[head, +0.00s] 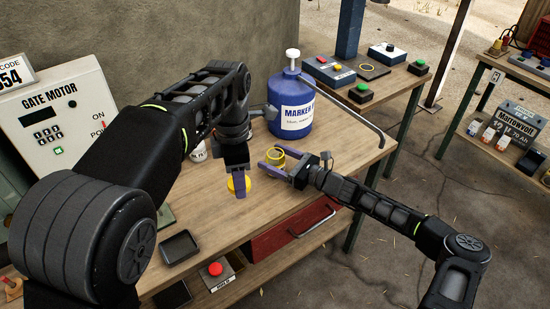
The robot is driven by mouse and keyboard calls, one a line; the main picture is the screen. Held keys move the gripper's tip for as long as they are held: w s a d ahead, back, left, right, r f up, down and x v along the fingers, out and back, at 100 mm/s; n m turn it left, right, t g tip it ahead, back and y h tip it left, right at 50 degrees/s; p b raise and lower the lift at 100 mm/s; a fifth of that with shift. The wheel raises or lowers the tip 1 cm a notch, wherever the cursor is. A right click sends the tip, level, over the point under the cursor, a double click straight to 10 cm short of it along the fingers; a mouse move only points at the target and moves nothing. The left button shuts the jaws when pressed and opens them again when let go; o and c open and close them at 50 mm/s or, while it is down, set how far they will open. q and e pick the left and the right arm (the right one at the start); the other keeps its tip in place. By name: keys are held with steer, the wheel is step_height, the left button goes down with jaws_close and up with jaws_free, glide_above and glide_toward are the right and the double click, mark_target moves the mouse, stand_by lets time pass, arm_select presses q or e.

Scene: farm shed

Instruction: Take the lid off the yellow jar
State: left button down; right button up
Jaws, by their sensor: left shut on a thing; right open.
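My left gripper (239,187) is shut on a round yellow piece that looks like the lid (233,186), above the front part of the bench. A short yellow ring-shaped thing, apparently the yellow jar (277,153) with its top open, is at my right gripper, up and to the right of the lid. My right gripper (273,160) is open, with its purple fingers around or close beside the jar; I cannot tell whether they touch it. The lid is apart from the jar. My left gripper's fingers partly hide the lid.
A blue marker jug (292,112) stands behind the grippers. A white labelled cup (198,152) is partly behind my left arm. A black tray (180,247) lies at the bench's front left. The wooden bench (340,158) is clear at right, above a red drawer (290,233).

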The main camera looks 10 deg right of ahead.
arm_select(q)
steer(key=shift+r, duration=0.2)
arm_select(e)
steer(key=shift+r, duration=0.2)
arm_select(q)
steer(key=shift+f, duration=0.15)
arm_select(e)
steer(key=shift+s+d+f, duration=0.15)
steer(key=shift+s+d, duration=0.05)
steer(key=shift+d, duration=0.05)
arm_select(q)
steer(key=shift+f+b, duration=0.95)
arm_select(e)
steer(key=v, duration=1.1)
steer(key=shift+s+d, duration=0.1)
steer(key=shift+s, duration=0.1)
